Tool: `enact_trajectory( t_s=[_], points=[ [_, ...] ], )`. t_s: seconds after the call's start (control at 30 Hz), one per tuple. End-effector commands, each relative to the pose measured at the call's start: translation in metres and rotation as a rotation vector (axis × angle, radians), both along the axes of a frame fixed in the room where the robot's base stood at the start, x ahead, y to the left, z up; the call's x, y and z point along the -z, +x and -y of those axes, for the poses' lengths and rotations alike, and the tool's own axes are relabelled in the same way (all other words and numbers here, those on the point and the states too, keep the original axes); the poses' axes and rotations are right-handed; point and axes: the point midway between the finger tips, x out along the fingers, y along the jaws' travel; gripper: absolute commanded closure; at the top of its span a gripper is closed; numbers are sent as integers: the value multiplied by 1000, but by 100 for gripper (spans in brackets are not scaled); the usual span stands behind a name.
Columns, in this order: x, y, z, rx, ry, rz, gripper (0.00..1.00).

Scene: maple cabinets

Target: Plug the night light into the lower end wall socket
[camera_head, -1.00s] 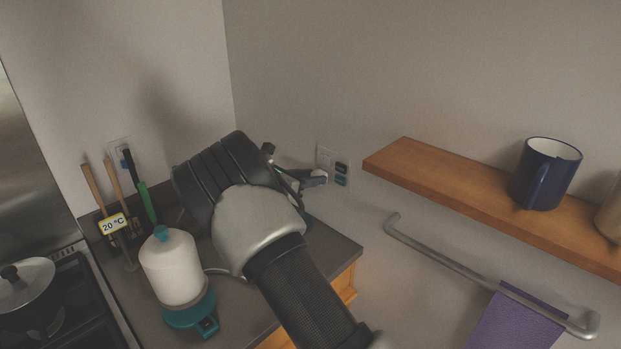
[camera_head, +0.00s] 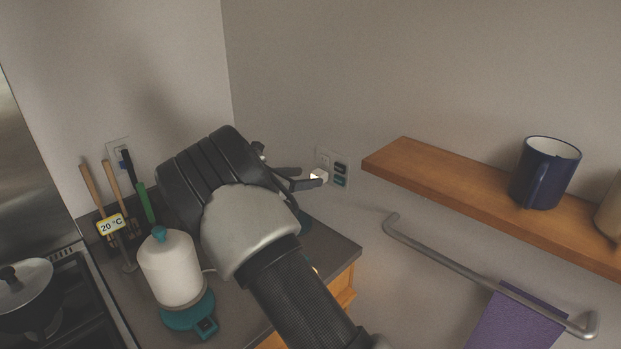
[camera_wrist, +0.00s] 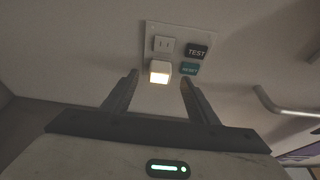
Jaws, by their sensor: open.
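The night light (camera_wrist: 160,72) is a small white block with a warm glowing face. It sits at the lower position of the end wall socket plate (camera_wrist: 152,32), under a bare upper outlet (camera_wrist: 164,44). In the head view the night light (camera_head: 319,175) glows against the wall, left of the dark plate buttons. My gripper (camera_wrist: 159,79) is open, with one finger on each side of the night light and a visible gap to it. In the head view my gripper (camera_head: 304,180) is beside the light; my wrist hides part of it. The light's prongs are hidden.
TEST (camera_wrist: 197,51) and RESET (camera_wrist: 190,69) buttons are right of the light. A wooden shelf (camera_head: 430,165) with a blue mug (camera_head: 545,172) and a towel rail (camera_head: 440,259) are to the right. A white-and-teal appliance (camera_head: 170,270) stands on the counter below.

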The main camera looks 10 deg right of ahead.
Motion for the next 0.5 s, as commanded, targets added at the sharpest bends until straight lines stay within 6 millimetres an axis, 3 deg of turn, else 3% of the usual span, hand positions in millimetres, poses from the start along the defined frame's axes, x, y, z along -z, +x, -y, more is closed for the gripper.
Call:
enact_trajectory(
  t_s=[0.3, 0.5],
  points=[
    [-27, -44, -63, -4, 3, 2, 46],
    [-39, -65, -91, -2, 2, 1, 46]
  ],
)
